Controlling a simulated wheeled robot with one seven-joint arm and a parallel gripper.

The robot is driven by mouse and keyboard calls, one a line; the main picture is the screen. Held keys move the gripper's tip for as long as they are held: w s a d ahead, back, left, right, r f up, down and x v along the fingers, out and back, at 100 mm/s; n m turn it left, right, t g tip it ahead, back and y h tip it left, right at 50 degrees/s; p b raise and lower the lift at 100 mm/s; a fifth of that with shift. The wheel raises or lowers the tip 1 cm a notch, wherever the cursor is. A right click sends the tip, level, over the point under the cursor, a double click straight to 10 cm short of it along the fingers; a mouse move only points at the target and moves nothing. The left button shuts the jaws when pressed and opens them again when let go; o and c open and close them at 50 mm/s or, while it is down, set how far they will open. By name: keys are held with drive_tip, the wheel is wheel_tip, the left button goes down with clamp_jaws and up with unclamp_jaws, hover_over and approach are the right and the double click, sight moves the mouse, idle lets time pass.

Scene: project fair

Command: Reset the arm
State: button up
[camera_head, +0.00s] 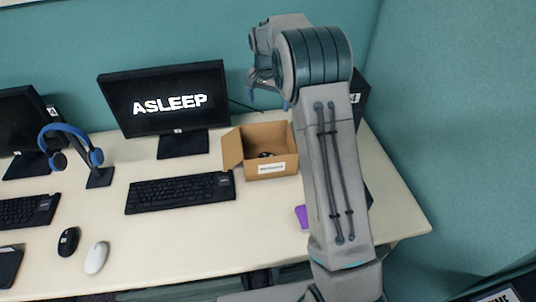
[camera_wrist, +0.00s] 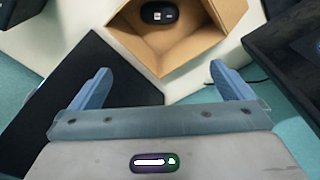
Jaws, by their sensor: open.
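My gripper (camera_wrist: 157,88) is open and empty in the wrist view, its two blue fingers spread wide apart. In the head view my gripper (camera_head: 262,80) hangs at the end of my raised grey arm, over the back of the desk near the monitor. An open cardboard box (camera_head: 231,150) with a white label stands below it on the desk. The box also shows in the wrist view (camera_wrist: 197,48), beyond the fingers, with a dark mouse (camera_wrist: 160,13) inside. My arm hides part of the desk's right side.
The desk (camera_head: 180,235) carries a monitor reading ASLEEP (camera_head: 165,98), a keyboard (camera_head: 180,192), a blue headset on a stand (camera_head: 70,135), a black mouse (camera_head: 68,241) and a white mouse (camera_head: 96,258). A purple item (camera_head: 301,216) lies beside my arm. Teal partition walls (camera_head: 455,120) close the back and right.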

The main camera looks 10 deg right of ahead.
drive_tip(key=shift+s+r, duration=0.1)
drive_tip(key=shift+r, duration=0.7)
drive_tip(key=s+r+n+t, duration=0.1)
drive_tip(key=s+r+n, duration=0.1)
drive_tip(key=s+r, duration=0.5)
drive_tip(key=s+r+n, duration=0.1)
drive_tip(key=s+r, duration=0.2)
drive_tip(key=s, duration=0.9)
drive_tip(key=s+f+n, duration=0.1)
drive_tip(key=s+n, duration=0.1)
drive_tip(key=s, duration=0.7)
drive_tip(key=s+d+f+n+t, duration=0.1)
drive_tip(key=s+f, duration=0.1)
drive_tip(key=s, duration=0.8)
drive_tip(key=shift+s+n+y, duration=0.3)
drive_tip(key=shift+n+y, duration=0.1)
